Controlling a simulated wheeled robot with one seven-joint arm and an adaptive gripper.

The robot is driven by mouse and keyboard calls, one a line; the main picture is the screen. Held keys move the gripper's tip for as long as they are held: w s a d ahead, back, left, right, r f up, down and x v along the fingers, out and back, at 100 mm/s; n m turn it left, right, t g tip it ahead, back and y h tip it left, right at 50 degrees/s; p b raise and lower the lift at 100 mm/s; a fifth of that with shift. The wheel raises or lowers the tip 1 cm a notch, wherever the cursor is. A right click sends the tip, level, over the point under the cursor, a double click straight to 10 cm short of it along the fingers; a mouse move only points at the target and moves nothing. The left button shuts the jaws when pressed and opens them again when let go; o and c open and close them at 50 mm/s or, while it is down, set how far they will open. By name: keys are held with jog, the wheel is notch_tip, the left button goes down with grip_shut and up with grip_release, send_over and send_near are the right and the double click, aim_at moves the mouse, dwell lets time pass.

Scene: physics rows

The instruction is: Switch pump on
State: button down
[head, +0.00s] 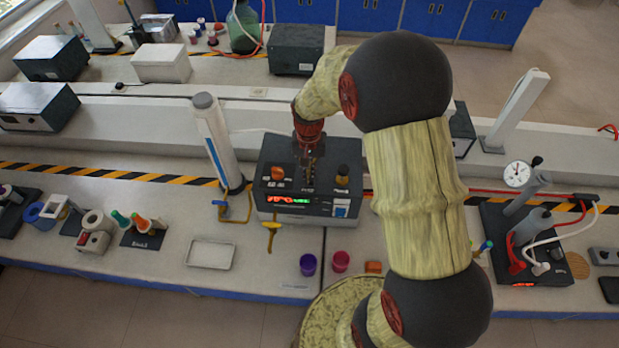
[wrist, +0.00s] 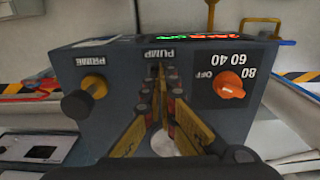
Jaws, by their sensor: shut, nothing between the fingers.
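The pump unit (head: 262,190) is a dark grey box on the bench with a lit red and green display (head: 288,200) on its front. In the wrist view its top (wrist: 120,60) appears upside down, with the labels PUMP, PRIME and OFF 40 60 80. An orange dial (wrist: 229,85) sits at the right and a yellow and black knob (wrist: 92,88) at the left. My gripper (wrist: 158,76) is shut and empty, pointing down at the PUMP label. It hides whatever control sits there, and I cannot tell whether it touches. The head view shows my gripper (head: 308,178) over the unit's middle.
A white column (head: 215,140) with a blue stripe stands just left of the unit. A yellow tap (head: 271,228) is in front. A white tray (head: 210,253), a purple cup (head: 308,264) and a red cup (head: 341,261) stand nearer. A dial gauge stand (head: 517,174) is at right.

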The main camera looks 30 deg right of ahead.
jog(key=shift+f+b, duration=0.6)
jog(key=shift+f, duration=0.4)
dwell(0.5)
jog(key=shift+r, duration=0.1)
jog(key=shift+r+p, duration=2.25)
jog(key=shift+r, duration=1.2)
jog(key=shift+s+f, duration=0.1)
